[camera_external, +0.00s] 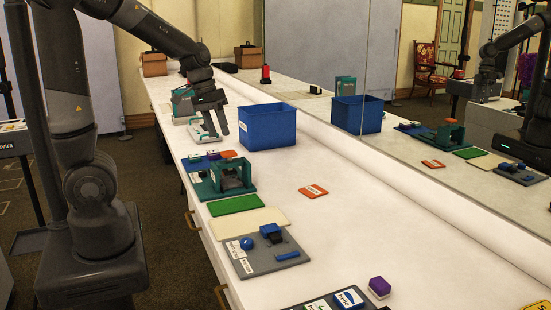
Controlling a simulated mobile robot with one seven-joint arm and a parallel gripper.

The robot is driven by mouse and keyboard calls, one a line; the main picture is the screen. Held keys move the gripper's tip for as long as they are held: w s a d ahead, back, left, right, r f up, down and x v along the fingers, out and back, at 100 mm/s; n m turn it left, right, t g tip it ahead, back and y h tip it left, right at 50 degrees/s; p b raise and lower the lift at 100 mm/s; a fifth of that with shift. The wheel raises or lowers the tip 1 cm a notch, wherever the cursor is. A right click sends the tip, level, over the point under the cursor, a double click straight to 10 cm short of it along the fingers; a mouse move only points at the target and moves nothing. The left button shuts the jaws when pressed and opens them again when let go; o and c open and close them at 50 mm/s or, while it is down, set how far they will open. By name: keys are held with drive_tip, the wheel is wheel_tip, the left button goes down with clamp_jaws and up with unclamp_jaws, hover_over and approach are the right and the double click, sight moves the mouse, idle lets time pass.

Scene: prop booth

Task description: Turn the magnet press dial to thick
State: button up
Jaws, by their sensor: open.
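I cannot tell for sure which device is the magnet press. A teal press-like frame (247,184) with a dark middle stands on the counter, left of centre. Nearer the camera, a grey board (262,266) carries a round blue knob (247,243), dark and blue blocks and small white labels, too small to read. My gripper (218,131) is open and points down beside a white-and-teal device (198,131), farther along the counter than the teal frame. The fingers partly overlap this device in the picture, and I cannot tell whether they touch it. No dial setting is readable.
A blue bin (267,128) stands just right of my gripper. Green (235,205) and cream (250,222) mats lie between the teal frame and grey board. A mirror along the right reflects the counter.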

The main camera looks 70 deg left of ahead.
drive_tip(key=a+f, duration=0.2)
drive_tip(key=a, duration=0.1)
drive_tip(key=a+f+n, duration=0.1)
drive_tip(key=a+f, duration=0.1)
drive_tip(key=a, duration=0.2)
drive_tip(key=w+a+f+n+g, duration=0.1)
drive_tip(key=a+f, duration=0.1)
drive_tip(key=a, duration=0.1)
drive_tip(key=shift+a+f+y, duration=0.25)
drive_tip(key=shift+a+y, duration=0.05)
drive_tip(key=shift+a, duration=0.1)
drive_tip(key=n+g+y, duration=0.1)
drive_tip(key=n+g, duration=0.1)
hover_over(203, 171)
wheel_tip(203, 171, down, 4)
wheel_tip(203, 171, down, 11)
drive_tip(key=shift+s+d+r, duration=0.1)
drive_tip(key=shift+s, duration=0.05)
drive_tip(key=c, duration=1)
